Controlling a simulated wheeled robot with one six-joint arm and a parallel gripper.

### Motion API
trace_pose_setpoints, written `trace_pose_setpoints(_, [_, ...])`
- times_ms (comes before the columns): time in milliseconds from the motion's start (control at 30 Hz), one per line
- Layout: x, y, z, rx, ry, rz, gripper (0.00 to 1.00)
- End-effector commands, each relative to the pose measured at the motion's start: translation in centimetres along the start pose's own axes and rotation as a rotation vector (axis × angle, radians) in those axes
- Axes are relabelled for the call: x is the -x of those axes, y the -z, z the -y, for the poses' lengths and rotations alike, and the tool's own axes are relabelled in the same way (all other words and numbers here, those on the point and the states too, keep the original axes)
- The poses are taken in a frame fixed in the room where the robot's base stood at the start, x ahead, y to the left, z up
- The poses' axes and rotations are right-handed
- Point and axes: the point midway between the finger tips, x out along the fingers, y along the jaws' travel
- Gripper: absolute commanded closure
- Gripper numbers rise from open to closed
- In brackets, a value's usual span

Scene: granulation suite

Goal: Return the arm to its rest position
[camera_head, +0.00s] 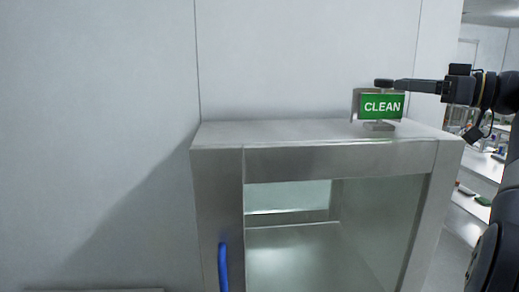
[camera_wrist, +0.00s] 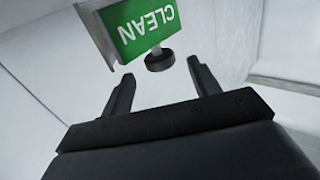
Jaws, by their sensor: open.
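My gripper (camera_head: 402,85) reaches in from the right in the head view, level with the top of a green CLEAN sign (camera_head: 381,106). The sign stands upright on a small metal base on top of a steel cabinet. A dark round knob (camera_head: 383,82) sits at the sign's top. In the wrist view my gripper (camera_wrist: 162,84) has its two fingers spread apart with nothing between them. The knob (camera_wrist: 159,60) lies just beyond the fingertips, and the sign (camera_wrist: 143,26) shows upside down behind it. My arm fills the right edge of the head view.
The steel cabinet (camera_head: 345,163) has an opening showing an empty-looking interior and a blue handle (camera_head: 223,267) at left. A pale wall (camera_head: 300,60) stands close behind. A bench (camera_head: 482,168) with small items is at far right. The cabinet top left of the sign is clear.

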Motion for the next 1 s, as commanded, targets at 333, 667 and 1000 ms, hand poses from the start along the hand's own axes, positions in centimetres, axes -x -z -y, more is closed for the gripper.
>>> trace_pose_setpoints(333, [-5.6, 0.1, 0.1, 0.001, 0.001, 0.000, 0.42])
trace_pose_setpoints(667, [-5.6, 0.0, 0.0, 0.000, -0.040, 0.000, 0.42])
trace_pose_setpoints(1000, [-5.5, 0.2, -0.1, 0.000, -0.010, 0.000, 0.42])
